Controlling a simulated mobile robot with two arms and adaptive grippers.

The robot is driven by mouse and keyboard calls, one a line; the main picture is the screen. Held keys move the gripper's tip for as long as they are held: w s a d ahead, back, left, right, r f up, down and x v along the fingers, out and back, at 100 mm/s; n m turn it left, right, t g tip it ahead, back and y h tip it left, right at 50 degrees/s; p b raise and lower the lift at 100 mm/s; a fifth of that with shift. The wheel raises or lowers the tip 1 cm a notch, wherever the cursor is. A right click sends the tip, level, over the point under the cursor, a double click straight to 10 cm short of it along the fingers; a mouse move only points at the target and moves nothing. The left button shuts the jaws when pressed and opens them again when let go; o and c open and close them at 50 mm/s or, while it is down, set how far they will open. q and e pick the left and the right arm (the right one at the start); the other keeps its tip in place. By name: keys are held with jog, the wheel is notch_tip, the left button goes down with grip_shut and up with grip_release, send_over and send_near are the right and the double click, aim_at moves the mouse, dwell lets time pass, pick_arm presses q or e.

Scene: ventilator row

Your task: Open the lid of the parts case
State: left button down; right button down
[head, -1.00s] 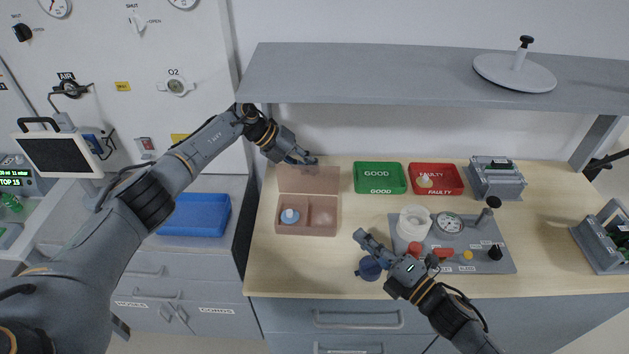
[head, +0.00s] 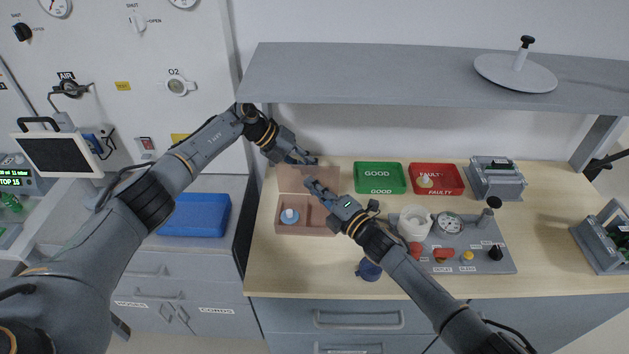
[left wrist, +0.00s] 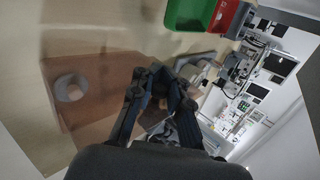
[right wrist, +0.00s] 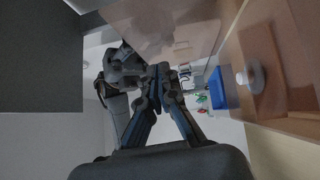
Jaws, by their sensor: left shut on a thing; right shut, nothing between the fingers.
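The parts case (head: 327,229) is a brown two-compartment box on the bench. Its see-through brownish lid (head: 290,182) stands raised at the back edge, and the compartments are uncovered. A white and blue round part (head: 289,216) sits in the left compartment. My left gripper (head: 312,161) is shut on the lid near its upper edge; its fingers also show in the left wrist view (left wrist: 160,78). My right gripper (head: 309,183) is shut and empty above the case, in front of the lid. In the right wrist view the case (right wrist: 285,125) lies at right and the lid (right wrist: 190,28) above the fingers.
A green GOOD tray (head: 380,190) and a red FAULTY tray (head: 447,190) stand right of the case. A grey board (head: 495,255) carries several parts. A dark blue round thing (head: 369,270) lies in front. A grey shelf (head: 400,80) overhangs the back.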

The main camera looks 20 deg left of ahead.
aim_at(312, 171)
jog(key=shift+w+a+r, duration=0.1)
jog(key=shift+w+a, duration=0.1)
jog(key=shift+w, duration=0.65)
jog(key=shift+w, duration=0.15)
pick_arm(q)
jog(key=shift+d, duration=0.1)
pick_arm(e)
jog(key=shift+w+a+r+m+h, duration=0.15)
jog(key=shift+w+m+h, duration=0.15)
jog(key=shift+w, duration=0.2)
pick_arm(q)
jog(key=shift+s, duration=0.1)
pick_arm(e)
jog(key=shift+w, duration=0.1)
pick_arm(q)
jog(key=shift+d, duration=0.1)
jog(key=c, duration=1.3)
grip_release()
jog(key=shift+d, duration=0.1)
jog(key=shift+c, duration=0.2)
jog(key=shift+f, duration=0.1)
pick_arm(e)
jog(key=shift+w, duration=0.1)
